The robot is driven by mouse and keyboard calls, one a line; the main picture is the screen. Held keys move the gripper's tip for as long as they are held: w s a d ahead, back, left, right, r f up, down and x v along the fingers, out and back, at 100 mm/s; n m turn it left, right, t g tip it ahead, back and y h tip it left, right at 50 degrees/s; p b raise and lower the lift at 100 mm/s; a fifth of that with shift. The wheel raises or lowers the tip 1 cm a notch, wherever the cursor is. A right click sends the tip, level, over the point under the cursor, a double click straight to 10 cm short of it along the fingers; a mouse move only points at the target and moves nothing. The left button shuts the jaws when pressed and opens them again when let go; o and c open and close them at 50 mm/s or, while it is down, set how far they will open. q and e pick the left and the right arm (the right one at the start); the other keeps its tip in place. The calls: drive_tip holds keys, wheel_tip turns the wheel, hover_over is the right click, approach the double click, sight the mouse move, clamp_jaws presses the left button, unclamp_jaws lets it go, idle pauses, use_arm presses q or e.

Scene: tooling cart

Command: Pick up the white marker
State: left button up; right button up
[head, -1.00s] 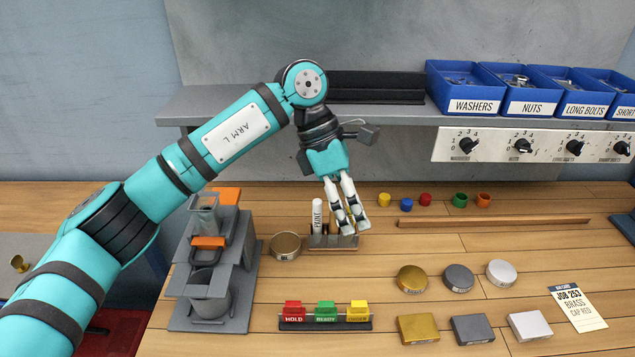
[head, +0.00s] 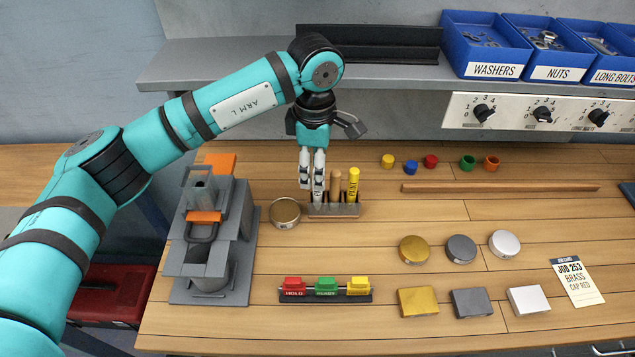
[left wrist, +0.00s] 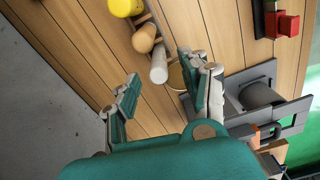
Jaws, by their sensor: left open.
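The white marker (left wrist: 159,66) stands upright at one end of a small rack (head: 345,211). In the head view my left gripper's fingers largely cover it. The left wrist view shows its round end between my open fingertips, closer to the right finger; I cannot tell whether they touch. My left gripper (head: 311,188) points down over the rack's left end, and it also shows open in the left wrist view (left wrist: 160,72). Beside the marker in the rack stand a wooden-handled tool (head: 336,185) and a yellow marker (head: 353,184). My right gripper is not in view.
A round brass tin (head: 285,213) sits close left of the rack, beside a grey stand (head: 240,255). A HOLD/READY block row (head: 326,289) lies in front. Several metal discs and blocks lie right. A grey shelf (head: 215,72) is behind.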

use_arm(q)
drive_tip(key=shift+f, duration=0.5)
drive_tip(key=f+p, duration=0.2)
drive_tip(key=f, duration=0.2)
drive_tip(key=shift+d+f+p, duration=0.2)
drive_tip(key=shift+p, duration=0.15)
drive_tip(key=shift+f, duration=0.3)
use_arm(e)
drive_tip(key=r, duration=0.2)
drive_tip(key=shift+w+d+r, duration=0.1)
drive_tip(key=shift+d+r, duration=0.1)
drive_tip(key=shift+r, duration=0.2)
use_arm(q)
drive_tip(key=shift+c, duration=0.4)
clamp_jaws()
